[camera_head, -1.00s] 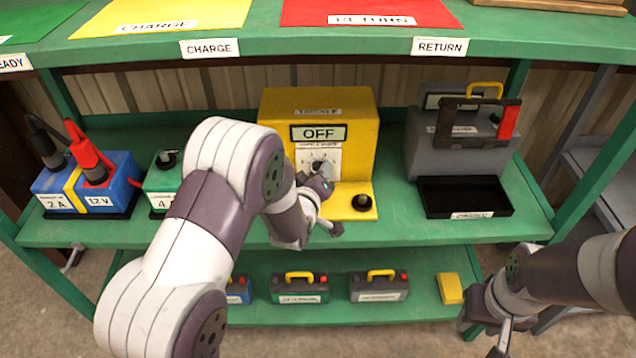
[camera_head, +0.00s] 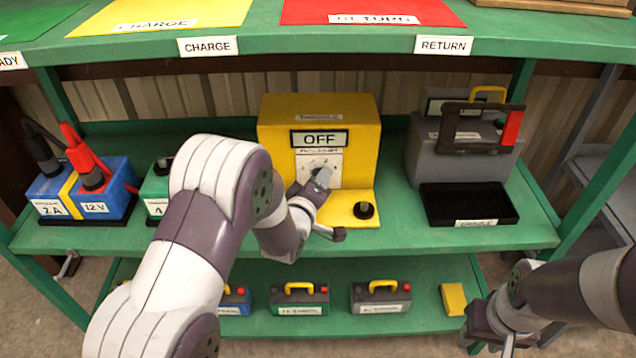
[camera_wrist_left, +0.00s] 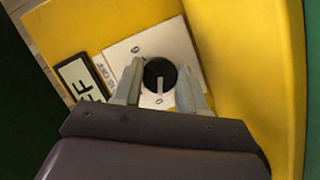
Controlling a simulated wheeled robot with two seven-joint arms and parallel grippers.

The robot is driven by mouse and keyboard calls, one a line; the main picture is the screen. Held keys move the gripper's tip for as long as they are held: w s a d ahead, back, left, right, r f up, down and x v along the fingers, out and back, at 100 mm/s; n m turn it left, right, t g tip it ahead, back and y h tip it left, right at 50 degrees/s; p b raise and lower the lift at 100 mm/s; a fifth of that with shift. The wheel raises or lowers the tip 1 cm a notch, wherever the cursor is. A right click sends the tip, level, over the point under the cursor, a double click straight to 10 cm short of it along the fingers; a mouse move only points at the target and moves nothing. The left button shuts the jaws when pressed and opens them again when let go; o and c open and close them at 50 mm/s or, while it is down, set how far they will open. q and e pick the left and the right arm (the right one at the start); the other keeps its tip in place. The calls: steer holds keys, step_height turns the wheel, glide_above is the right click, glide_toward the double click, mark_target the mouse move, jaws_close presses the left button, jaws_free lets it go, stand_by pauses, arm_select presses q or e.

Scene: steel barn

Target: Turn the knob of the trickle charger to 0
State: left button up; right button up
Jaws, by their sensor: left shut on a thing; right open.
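The yellow trickle charger (camera_head: 365,130) stands on the green shelf, with a display (camera_head: 320,138) reading OFF above a white dial plate (camera_head: 334,163). In the left wrist view the black knob (camera_wrist_left: 158,74) with a pale pointer line sits on the white plate (camera_wrist_left: 136,47). My left gripper (camera_head: 322,178) is at the dial and hides much of the knob in the head view. In the left wrist view its fingers (camera_wrist_left: 160,92) lie on both sides of the knob, shut on it. My right gripper (camera_head: 492,345) is open and empty at the lower right.
A black round knob (camera_head: 363,210) sits on the charger's yellow foot. Several batteries and a yellow block (camera_head: 453,299) are on the lower shelf.

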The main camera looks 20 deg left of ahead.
arm_select(q)
steer(key=o, duration=1.1)
steer(key=shift+c, duration=0.2)
steer(key=p+v, duration=0.2)
steer(key=v, duration=1)
steer(key=shift+s+r, duration=0.1)
steer(key=shift+s, duration=0.25)
